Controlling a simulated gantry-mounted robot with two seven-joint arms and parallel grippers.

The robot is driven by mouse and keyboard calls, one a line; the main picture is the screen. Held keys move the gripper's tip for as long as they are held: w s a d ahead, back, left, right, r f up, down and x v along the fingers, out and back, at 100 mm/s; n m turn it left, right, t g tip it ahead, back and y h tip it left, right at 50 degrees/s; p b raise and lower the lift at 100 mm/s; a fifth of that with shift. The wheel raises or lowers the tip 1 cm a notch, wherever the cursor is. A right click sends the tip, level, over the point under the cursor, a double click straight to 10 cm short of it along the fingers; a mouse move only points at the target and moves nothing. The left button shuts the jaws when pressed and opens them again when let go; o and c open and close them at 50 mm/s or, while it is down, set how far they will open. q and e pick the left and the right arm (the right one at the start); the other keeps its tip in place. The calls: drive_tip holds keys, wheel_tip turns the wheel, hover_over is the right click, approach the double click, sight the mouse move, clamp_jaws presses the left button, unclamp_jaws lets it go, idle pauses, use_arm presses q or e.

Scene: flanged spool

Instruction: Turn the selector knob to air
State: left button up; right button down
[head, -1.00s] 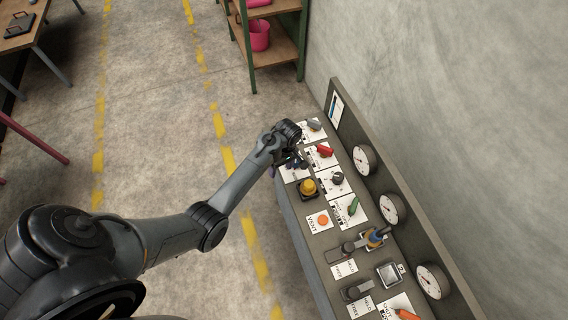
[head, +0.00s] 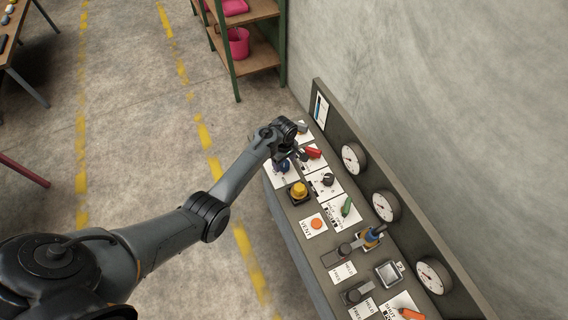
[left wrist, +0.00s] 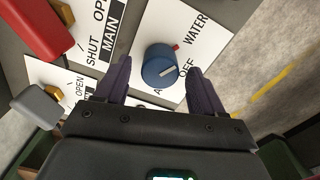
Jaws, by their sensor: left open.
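The selector knob (left wrist: 161,66) is a round blue knob on a white card in the left wrist view. A pale line crosses its top and a red mark shows at its upper right edge, toward WATER. The card reads WATER, OFF and a partly hidden word starting with A. My left gripper (left wrist: 159,78) is open, with one dark finger on each side of the knob; contact cannot be told. In the head view the blue knob (head: 284,167) is partly hidden by my left gripper (head: 290,160). My right gripper is not in view.
A red handle (head: 312,153) on the MAIN card is close beside the gripper. A yellow button (head: 298,190), a black knob (head: 328,179) and a green handle (head: 346,206) sit farther along the panel. Gauges (head: 353,157) line the backboard. Open floor lies left of the panel.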

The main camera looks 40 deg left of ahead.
use_arm(q)
drive_tip(key=shift+f, duration=0.8)
drive_tip(key=c, duration=1.1)
